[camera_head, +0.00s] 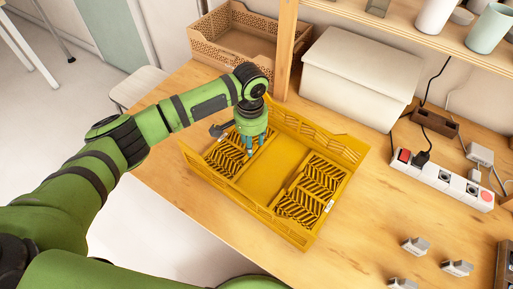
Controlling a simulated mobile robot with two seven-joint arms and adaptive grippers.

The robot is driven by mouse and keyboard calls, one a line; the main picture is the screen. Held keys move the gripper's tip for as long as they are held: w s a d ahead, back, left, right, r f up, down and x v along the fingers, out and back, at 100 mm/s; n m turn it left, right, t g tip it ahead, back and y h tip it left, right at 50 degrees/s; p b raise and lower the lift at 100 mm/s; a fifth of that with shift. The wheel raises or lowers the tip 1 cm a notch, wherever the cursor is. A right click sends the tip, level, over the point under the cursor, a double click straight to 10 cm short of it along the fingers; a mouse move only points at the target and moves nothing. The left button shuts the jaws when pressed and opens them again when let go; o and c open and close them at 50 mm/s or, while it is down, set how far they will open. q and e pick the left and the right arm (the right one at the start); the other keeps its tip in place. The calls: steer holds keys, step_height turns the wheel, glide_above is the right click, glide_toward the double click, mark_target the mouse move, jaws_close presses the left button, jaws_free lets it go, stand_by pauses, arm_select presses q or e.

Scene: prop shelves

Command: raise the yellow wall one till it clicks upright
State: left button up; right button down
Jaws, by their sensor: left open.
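A yellow folding crate (266,181) stands on the wooden table. Its long far wall (315,135) and long near wall (245,212) stand up. The slatted wall panel at the left end (226,158) and the one at the right end (318,180) look folded down flat inside, with bare yellow floor between them. My left gripper (250,152) points down over the left panel, open, its fingertips close to the panel's inner side. I cannot tell whether they touch it. The gripper and wrist hide part of the crate's far left corner. My right gripper is not in view.
A brown crate (232,42) and a white lidded box (360,72) stand behind. A power strip (442,180) lies to the right, with several small grey pieces (457,268) nearer the front. A shelf with cups (436,14) is at top right. Table room is clear right of the crate.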

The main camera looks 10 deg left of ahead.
mark_target(238, 146)
arm_select(q)
steer(key=shift+d+f, duration=0.1)
steer(key=shift+f, duration=1.8)
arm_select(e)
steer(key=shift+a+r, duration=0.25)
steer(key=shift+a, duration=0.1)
arm_select(q)
jaws_close()
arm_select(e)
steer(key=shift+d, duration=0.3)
arm_select(q)
steer(key=shift+d+r, duration=0.1)
